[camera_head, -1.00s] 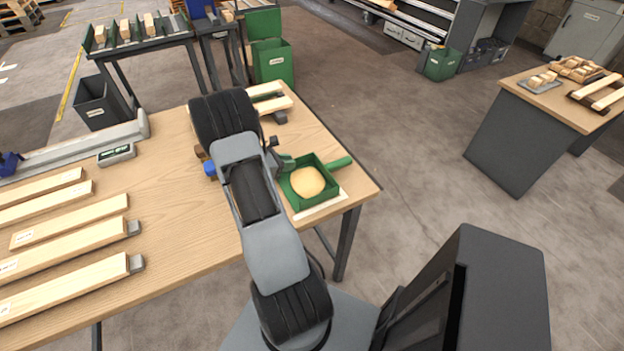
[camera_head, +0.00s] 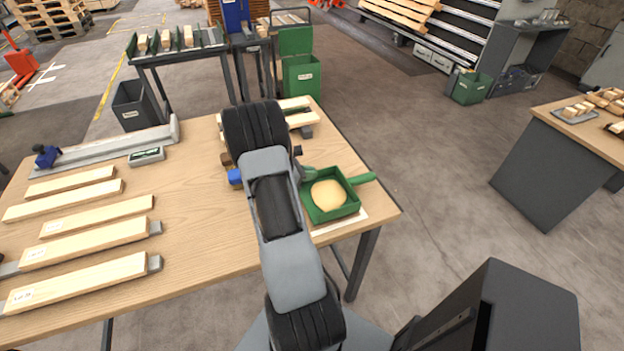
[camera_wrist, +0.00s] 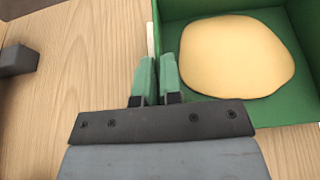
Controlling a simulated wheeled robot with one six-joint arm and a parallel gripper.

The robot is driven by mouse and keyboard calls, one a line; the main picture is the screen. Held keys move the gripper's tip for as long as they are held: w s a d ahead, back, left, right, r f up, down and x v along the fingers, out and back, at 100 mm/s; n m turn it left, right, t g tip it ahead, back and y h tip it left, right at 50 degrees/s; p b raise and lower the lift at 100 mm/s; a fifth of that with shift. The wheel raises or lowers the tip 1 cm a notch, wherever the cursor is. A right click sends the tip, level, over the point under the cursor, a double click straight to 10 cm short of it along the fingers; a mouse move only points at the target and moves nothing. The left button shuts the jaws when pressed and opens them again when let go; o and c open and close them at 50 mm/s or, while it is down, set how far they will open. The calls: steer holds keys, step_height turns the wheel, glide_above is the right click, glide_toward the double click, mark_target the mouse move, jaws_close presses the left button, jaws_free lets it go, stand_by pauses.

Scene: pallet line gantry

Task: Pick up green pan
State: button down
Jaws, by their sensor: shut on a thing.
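The green pan (camera_head: 318,209) is a square, shallow tray with low walls and a green handle (camera_head: 363,179) at its right. A rounded tan mass lies inside it. The pan is at the right end of the workbench, over a pale board (camera_head: 345,222); I cannot tell whether it touches the board. In the wrist view the pan (camera_wrist: 300,35) fills the upper right. My gripper (camera_wrist: 158,80) has its two green fingers close together at the pan's near left wall, shut on it. In the head view my arm hides part of the gripper.
The wooden workbench (camera_head: 205,200) holds several planks (camera_head: 85,230) at left, a small grey labelled device (camera_head: 146,156) and stacked wood pieces (camera_head: 300,112) behind the pan. A green bin (camera_head: 302,77) stands beyond. Open floor lies right of the bench.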

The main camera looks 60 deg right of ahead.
steer(key=w+d+r+b, duration=0.2)
steer(key=w+d+r, duration=0.3)
steer(key=d+r, duration=0.6)
steer(key=shift+w+d+r, duration=0.15)
steer(key=shift+w+d, duration=0.25)
steer(key=shift+d, duration=0.45)
